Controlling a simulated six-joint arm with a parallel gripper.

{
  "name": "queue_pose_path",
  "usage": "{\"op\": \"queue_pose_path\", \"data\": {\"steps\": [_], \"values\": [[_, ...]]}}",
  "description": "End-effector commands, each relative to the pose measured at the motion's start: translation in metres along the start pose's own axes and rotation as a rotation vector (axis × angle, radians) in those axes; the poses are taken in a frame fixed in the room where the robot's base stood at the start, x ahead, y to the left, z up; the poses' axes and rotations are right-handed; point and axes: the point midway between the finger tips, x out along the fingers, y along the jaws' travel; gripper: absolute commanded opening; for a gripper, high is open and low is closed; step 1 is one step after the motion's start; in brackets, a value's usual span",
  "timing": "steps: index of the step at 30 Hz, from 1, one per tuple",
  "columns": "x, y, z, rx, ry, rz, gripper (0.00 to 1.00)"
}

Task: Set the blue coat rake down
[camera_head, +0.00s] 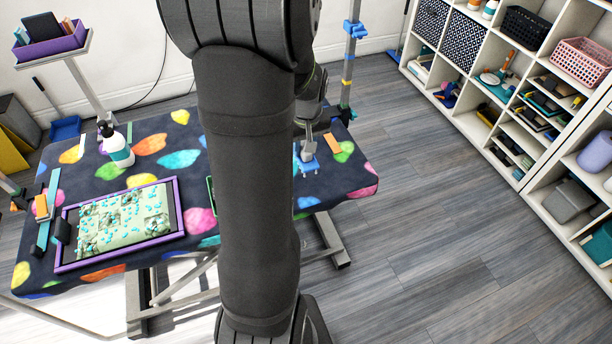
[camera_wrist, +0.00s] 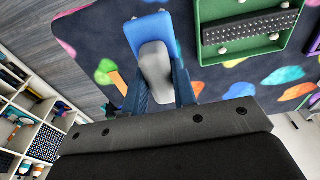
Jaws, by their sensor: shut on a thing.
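The blue coat rake (camera_wrist: 150,34) has a blue head and a grey handle (camera_wrist: 154,62). In the wrist view my gripper (camera_wrist: 159,84) is shut on the grey handle, with one dark finger on each side. In the head view the rake's blue part (camera_head: 306,163) shows below my gripper (camera_head: 309,138), over the right part of the patterned table (camera_head: 362,182). I cannot tell whether the rake touches the table top. My arm hides the middle of the table in the head view.
A green tray (camera_wrist: 203,40) with a dark studded strip lies beside the rake. An orange piece (camera_head: 333,143) lies to the right. A purple-framed tray (camera_head: 182,222) and a white bottle (camera_head: 117,149) stand left. Shelves (camera_head: 530,100) line the right.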

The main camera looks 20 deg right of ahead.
Motion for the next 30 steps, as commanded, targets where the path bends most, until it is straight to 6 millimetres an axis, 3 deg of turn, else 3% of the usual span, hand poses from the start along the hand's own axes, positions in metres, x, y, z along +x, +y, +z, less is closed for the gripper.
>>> {"op": "queue_pose_path", "data": {"steps": [1,6,10,15,19,30], "values": [[0.000,0.017,0.011,0.010,0.000,0.001,0.07],[-0.001,0.057,0.042,0.007,0.001,0.000,0.07],[-0.002,0.075,0.059,0.005,0.003,0.000,0.07],[0.000,0.085,0.068,-0.001,0.003,0.000,0.07],[0.011,0.077,0.056,-0.006,0.002,-0.002,0.07],[0.067,0.035,-0.007,-0.006,0.002,-0.001,0.07]]}}
